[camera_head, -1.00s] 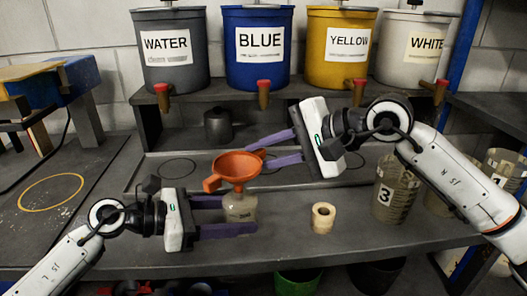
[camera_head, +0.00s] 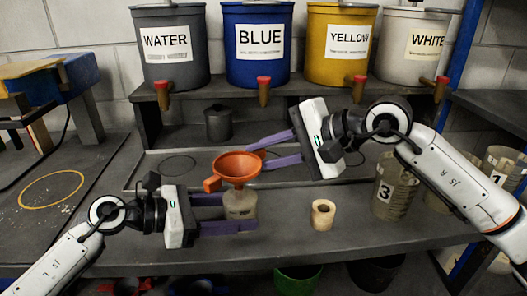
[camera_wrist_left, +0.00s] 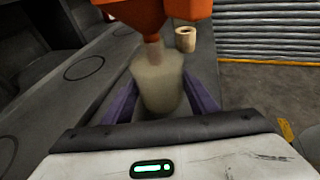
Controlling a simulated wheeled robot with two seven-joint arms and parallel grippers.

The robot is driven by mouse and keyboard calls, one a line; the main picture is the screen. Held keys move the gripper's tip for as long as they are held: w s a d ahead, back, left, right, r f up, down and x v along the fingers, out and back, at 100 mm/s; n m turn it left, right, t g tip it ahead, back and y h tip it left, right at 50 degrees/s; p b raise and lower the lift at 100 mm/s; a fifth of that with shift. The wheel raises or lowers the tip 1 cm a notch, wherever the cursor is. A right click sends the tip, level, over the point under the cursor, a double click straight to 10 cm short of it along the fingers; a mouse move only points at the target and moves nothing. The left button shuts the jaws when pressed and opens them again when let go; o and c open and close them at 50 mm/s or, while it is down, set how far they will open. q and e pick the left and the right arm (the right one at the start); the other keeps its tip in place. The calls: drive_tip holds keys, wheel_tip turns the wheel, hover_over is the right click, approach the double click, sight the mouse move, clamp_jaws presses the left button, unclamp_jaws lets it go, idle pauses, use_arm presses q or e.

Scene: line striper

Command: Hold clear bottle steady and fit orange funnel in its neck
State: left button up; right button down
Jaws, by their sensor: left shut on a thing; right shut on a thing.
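The clear bottle (camera_head: 240,204) stands upright at the front of the bench, cloudy beige in look. My left gripper (camera_head: 252,212) is shut on the bottle, its purple fingers on either side; the bottle also shows in the left wrist view (camera_wrist_left: 158,85). The orange funnel (camera_head: 238,168) sits mouth up directly over the bottle, its spout pointing down at the neck. Whether the spout is inside the neck is hard to tell. My right gripper (camera_head: 262,153) is shut on the funnel at its far right side, reaching in from the upper right.
A tape roll (camera_head: 323,214) stands right of the bottle, and a cup marked 3 (camera_head: 394,188) is farther right. A dark lidded pot (camera_head: 218,122) stands behind. Labelled buckets with taps line the shelf above, including the blue one (camera_head: 257,70). The bench's front edge is close below the bottle.

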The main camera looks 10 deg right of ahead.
drive_tip(key=shift+f, duration=0.6)
drive_tip(key=c, duration=1.5)
unclamp_jaws()
drive_tip(key=shift+o, duration=0.2)
drive_tip(key=shift+d, duration=0.1)
drive_tip(key=shift+c, duration=0.4)
drive_tip(key=v, duration=0.7)
drive_tip(key=shift+s+d+r, duration=0.25)
use_arm(q)
drive_tip(key=o, duration=0.9)
